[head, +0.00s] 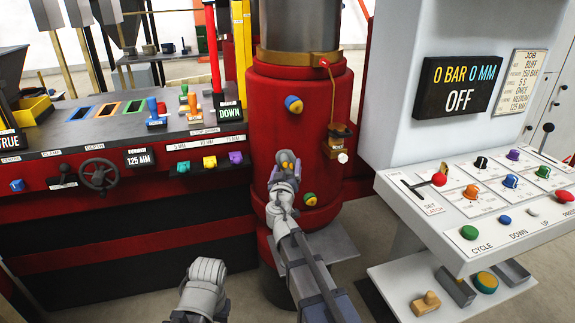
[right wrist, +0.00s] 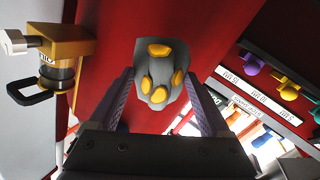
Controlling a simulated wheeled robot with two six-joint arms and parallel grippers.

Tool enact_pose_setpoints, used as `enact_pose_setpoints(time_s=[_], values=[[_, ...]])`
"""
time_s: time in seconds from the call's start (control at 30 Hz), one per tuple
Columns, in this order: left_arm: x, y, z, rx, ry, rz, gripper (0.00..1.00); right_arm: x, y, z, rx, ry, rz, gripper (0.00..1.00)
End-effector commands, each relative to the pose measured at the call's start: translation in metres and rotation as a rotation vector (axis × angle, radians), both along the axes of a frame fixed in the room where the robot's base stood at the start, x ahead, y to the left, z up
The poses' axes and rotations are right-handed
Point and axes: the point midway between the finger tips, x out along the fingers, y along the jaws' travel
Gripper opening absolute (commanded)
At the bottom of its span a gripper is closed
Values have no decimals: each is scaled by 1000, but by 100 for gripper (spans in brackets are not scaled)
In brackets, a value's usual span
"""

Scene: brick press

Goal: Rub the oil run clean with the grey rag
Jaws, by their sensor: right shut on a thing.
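The grey rag (right wrist: 160,85), a bunched pad with several yellow-orange patches, sits between the fingers of my right gripper (right wrist: 162,95). In the head view the right gripper (head: 284,172) is shut on the rag, in front of the red press cylinder (head: 262,110). The rag is at or close to the red surface; I cannot tell whether it touches. I cannot make out an oil run; the rag and gripper hide part of the cylinder. A brass oiler (head: 338,140) is on the cylinder, right of the rag.
A control bench (head: 105,135) with a handwheel (head: 99,175) is at left. A white console (head: 480,205) with buttons is at right. A grey plate (head: 335,245) is low behind my right arm.

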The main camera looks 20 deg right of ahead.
Motion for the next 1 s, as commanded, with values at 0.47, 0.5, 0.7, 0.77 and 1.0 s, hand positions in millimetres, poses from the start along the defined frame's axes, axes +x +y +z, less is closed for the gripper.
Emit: enact_pose_setpoints(time_s=[0.47,0.5,0.7,0.77,1.0], values=[[0,0,0,0,0,0,50,-19,7,0,0,0,0,37],[0,0,0,0,0,0,50,-19,7,0,0,0,0,37],[0,0,0,0,0,0,50,-27,10,0,0,0,1,37],[0,0,0,0,0,0,50,-32,12,0,0,0,1,37],[0,0,0,0,0,0,50,-48,18,0,0,0,0,37]])
